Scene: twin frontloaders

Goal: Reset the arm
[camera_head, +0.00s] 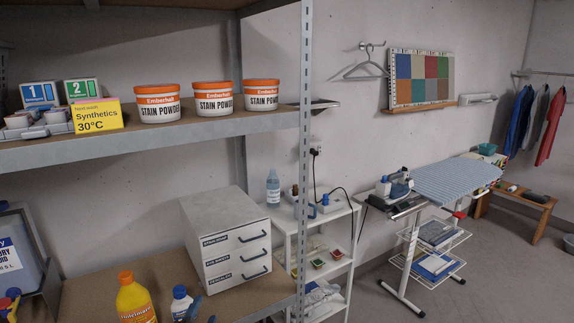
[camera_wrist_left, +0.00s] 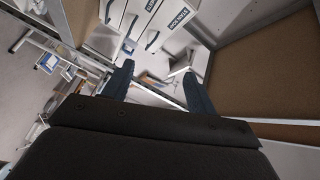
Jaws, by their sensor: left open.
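My left gripper (camera_wrist_left: 158,88) shows in the left wrist view with its two dark blue fingers spread wide apart. It is open, and nothing is held between the fingers. In the head view, what seem to be its blue fingertips (camera_head: 201,314) just reach in at the bottom edge, in front of the white drawer unit (camera_head: 222,240). The drawer unit also shows beyond the fingers at the top of the left wrist view (camera_wrist_left: 138,22). The rest of the left arm is outside the head view. My right gripper is in neither view.
A yellow bottle (camera_head: 136,300) and a blue-capped white bottle (camera_head: 181,297) stand on the lower shelf near the fingertips. The upper shelf (camera_head: 60,153) holds stain powder tubs (camera_head: 213,98). A metal post (camera_head: 304,160) bounds the rack's right. Open floor (camera_head: 480,280) lies far right.

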